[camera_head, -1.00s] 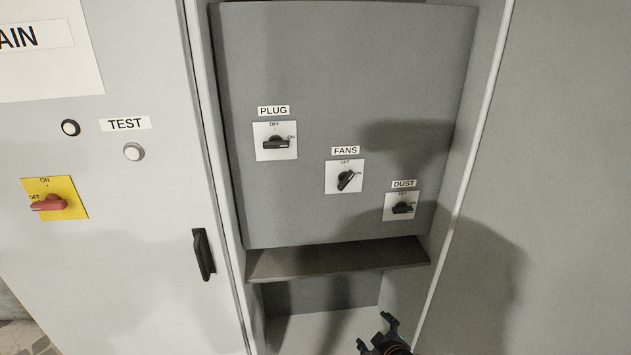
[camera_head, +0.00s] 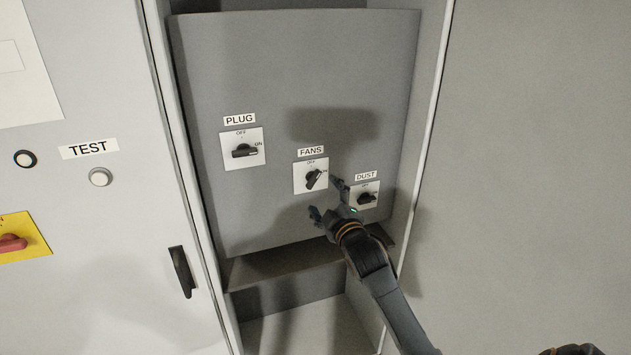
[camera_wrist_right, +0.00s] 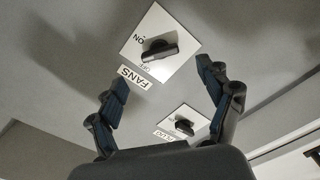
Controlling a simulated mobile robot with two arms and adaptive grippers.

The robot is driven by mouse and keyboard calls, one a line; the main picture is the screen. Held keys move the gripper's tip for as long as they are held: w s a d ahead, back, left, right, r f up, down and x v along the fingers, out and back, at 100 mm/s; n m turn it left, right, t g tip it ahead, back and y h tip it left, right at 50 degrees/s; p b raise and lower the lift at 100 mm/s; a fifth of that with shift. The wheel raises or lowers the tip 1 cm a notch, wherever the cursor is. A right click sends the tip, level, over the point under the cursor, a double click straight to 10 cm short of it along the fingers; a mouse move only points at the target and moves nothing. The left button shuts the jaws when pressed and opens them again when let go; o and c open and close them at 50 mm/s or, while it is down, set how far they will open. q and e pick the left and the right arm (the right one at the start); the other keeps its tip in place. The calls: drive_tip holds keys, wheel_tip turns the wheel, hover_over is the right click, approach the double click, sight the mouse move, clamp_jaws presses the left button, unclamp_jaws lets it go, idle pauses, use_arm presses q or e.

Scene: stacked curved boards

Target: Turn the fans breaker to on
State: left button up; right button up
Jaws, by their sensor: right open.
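The fans breaker (camera_head: 314,178) is a black rotary knob on a white plate under the FANS label, in the middle of the grey panel. Its handle is tilted, its upper right end between the OFF and ON marks. In the right wrist view the fans knob (camera_wrist_right: 158,50) lies ahead of the open fingers, with its lettering upside down. My right gripper (camera_head: 328,199) is open and empty, just below and right of the fans plate; no contact with the knob shows. My left gripper is not in view.
The plug breaker (camera_head: 244,150) is up left, its handle nearly level. The dust breaker (camera_head: 367,197) is close right of my right gripper. A ledge (camera_head: 275,266) juts out below the panel. The cabinet door with a black handle (camera_head: 182,271) stands at left.

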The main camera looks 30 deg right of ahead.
sight(314, 181)
drive_tip(key=shift+p+x, duration=0.5)
drive_tip(key=shift+x, duration=2.7)
drive_tip(key=shift+c, duration=0.2)
drive_tip(key=shift+a, duration=0.1)
drive_tip(key=c, duration=1.1)
